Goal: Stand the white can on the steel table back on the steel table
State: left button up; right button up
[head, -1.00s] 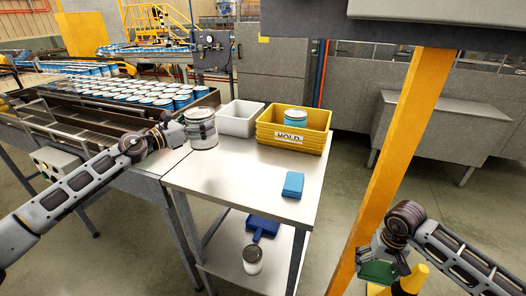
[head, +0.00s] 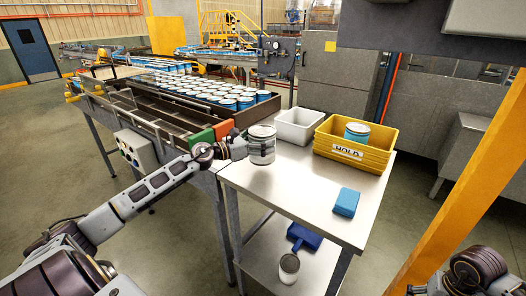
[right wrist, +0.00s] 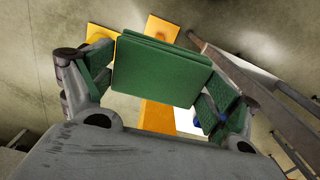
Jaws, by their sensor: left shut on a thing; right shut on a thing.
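The white can (head: 262,150), with a grey metallic lid, is upright at the back left of the steel table (head: 290,185). My left gripper (head: 244,147) is shut on its left side. I cannot tell whether the can's base touches the tabletop or is just above it. My right gripper (right wrist: 155,85) is shut on a flat green pad (right wrist: 160,68) in the right wrist view.
Behind the can are a white bin (head: 281,132) and a yellow HOLD bin (head: 336,161) holding a blue can (head: 357,131). A blue block (head: 346,202) lies at the front right. Another can (head: 289,268) and a blue dustpan (head: 304,236) are on the lower shelf. A yellow post (head: 470,190) stands right.

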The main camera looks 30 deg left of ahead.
pick_arm(q)
jog(key=shift+f, duration=0.2)
dwell(0.3)
jog(key=shift+f, duration=2)
jog(key=shift+f, duration=0.1)
pick_arm(e)
jog(key=shift+f, duration=0.15)
pick_arm(q)
jog(key=o, duration=1)
pick_arm(e)
jog(key=shift+r, duration=0.2)
pick_arm(q)
jog(key=shift+b+v, duration=0.45)
jog(key=shift+v, duration=1.1)
pick_arm(e)
jog(key=shift+f, duration=0.55)
pick_arm(q)
jog(key=shift+b+v, duration=0.9)
jog(key=shift+v, duration=3.6)
pick_arm(e)
jog(key=shift+f, duration=0.9)
